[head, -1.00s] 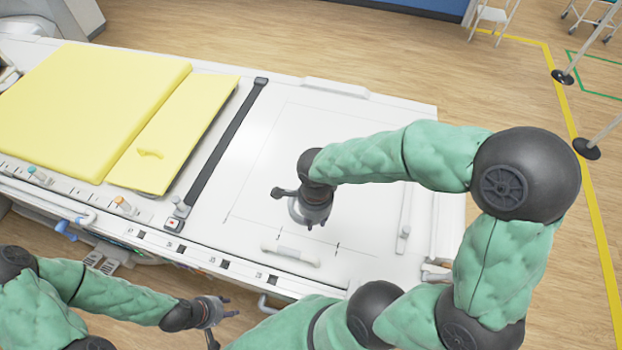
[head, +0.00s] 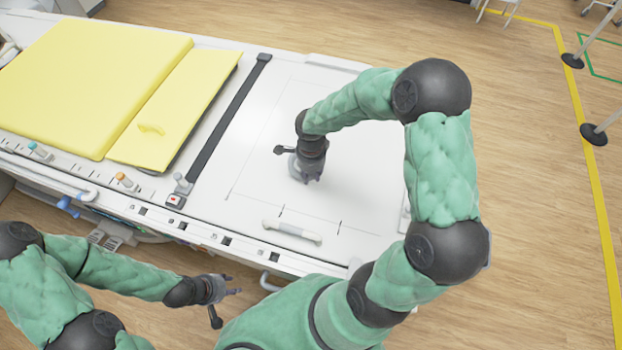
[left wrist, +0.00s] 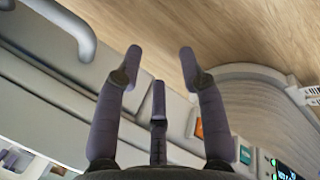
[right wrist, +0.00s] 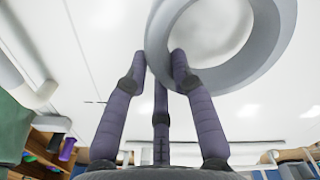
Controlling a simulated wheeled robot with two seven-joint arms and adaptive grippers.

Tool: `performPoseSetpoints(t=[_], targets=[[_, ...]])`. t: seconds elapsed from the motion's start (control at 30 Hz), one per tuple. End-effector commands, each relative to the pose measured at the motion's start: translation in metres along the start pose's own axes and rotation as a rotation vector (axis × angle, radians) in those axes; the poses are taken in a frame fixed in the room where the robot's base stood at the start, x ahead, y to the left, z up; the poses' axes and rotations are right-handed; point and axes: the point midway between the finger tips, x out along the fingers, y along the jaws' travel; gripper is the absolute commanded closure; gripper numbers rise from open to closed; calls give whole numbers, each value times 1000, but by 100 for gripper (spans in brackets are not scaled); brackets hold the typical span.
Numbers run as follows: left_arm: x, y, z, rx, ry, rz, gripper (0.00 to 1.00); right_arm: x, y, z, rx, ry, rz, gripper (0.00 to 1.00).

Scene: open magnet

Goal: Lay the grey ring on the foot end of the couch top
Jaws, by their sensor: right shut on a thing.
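The white couch top (head: 368,190) fills the middle of the head view, with a thin outline drawn on its bare end. My right gripper (head: 306,180) is over that bare end, pointing down. In the right wrist view the grey ring (right wrist: 240,74) lies across the fingertips of my right gripper (right wrist: 163,58), which is shut on its band. The white surface shows beyond the ring; I cannot tell the gap between them. In the head view the ring is mostly hidden by the gripper. My left gripper (head: 232,298) is open and empty beside the couch's near side; its spread fingers (left wrist: 160,65) show in the left wrist view.
Yellow pads (head: 85,80) cover the left part of the couch, with a dark strap (head: 230,130) across it beside them. A pale handle (head: 292,231) lies near the front edge of the bare end. Posts with dark bases (head: 593,134) stand on the floor at right.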

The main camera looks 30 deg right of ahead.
Motion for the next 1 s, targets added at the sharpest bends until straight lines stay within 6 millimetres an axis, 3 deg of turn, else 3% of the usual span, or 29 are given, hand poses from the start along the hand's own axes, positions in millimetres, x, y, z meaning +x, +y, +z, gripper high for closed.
performPoseSetpoints(t=[0.2,0.63,0.67,0.7,0.73,1.0], targets=[[5,-2,0,0,0,0,60,29,0,0,1,-1,1,100],[9,-3,0,0,0,0,60,33,0,0,1,-1,-1,100],[8,-3,0,0,0,0,60,33,1,0,1,-1,0,66],[8,-3,0,0,0,0,60,32,1,0,1,-1,0,55],[8,-3,0,0,0,0,60,32,1,0,1,-1,0,51],[8,-3,0,0,0,0,60,32,1,0,1,0,0,51]])
